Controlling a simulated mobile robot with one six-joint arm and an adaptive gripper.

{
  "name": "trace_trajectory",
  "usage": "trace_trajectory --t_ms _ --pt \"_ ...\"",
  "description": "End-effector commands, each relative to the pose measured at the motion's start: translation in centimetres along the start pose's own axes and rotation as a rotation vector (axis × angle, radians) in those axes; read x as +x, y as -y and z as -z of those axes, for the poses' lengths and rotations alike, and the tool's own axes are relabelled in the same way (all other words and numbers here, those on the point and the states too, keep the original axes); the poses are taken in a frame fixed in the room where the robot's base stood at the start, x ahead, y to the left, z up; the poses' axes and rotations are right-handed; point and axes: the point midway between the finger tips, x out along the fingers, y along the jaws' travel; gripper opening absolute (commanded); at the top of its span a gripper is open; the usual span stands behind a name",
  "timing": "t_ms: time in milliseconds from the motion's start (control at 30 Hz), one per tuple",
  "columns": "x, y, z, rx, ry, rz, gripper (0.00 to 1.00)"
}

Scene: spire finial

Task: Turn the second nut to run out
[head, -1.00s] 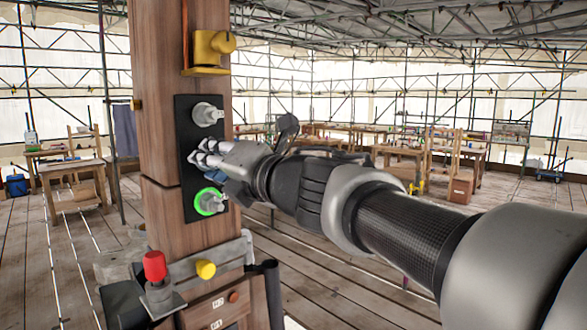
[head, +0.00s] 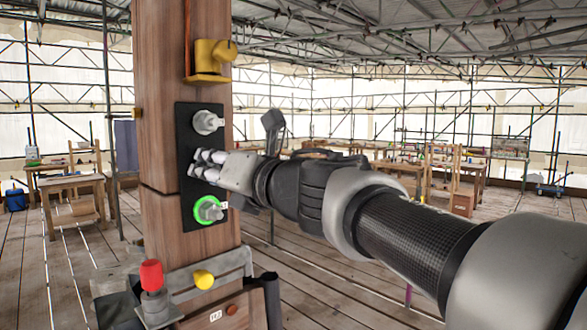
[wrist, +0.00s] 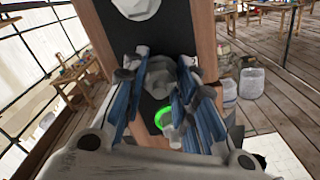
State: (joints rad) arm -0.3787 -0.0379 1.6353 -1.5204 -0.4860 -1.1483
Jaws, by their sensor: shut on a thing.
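A black plate (head: 186,142) on the wooden post carries grey nuts in a vertical row. The upper nut (head: 208,122) stands free above my gripper. The lower nut (head: 209,209) has a glowing green ring around its base; the ring also shows in the wrist view (wrist: 159,119). My gripper (head: 196,164) is at the middle of the plate, between these two. In the wrist view, my gripper (wrist: 163,74) has its blue-sided fingers on both sides of the middle nut (wrist: 159,76) and is shut on it. The head view hides this nut behind the fingers.
A yellow fitting (head: 207,60) sticks out of the post (head: 160,120) above the plate. Below are a red-topped knob (head: 151,275), a yellow knob (head: 203,279) and a metal bracket. Workbenches stand well back; the floor to the right is open.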

Motion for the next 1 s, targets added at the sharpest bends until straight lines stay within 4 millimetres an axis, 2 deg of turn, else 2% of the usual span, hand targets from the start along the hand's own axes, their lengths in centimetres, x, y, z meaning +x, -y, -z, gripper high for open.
trace_trajectory --t_ms 167,200,500,833,1000 --pt "0.0 0.0 0.0 0.001 -0.001 0.0 0.02" --pt "0.0 0.0 0.0 0.001 0.0 0.0 0.27" --pt "0.0 0.0 0.0 0.001 0.0 0.0 0.46" --pt "-0.3 0.0 -0.1 0.001 0.001 0.0 0.46" --pt "-2.4 0.0 -0.1 0.0 0.002 0.001 0.46"
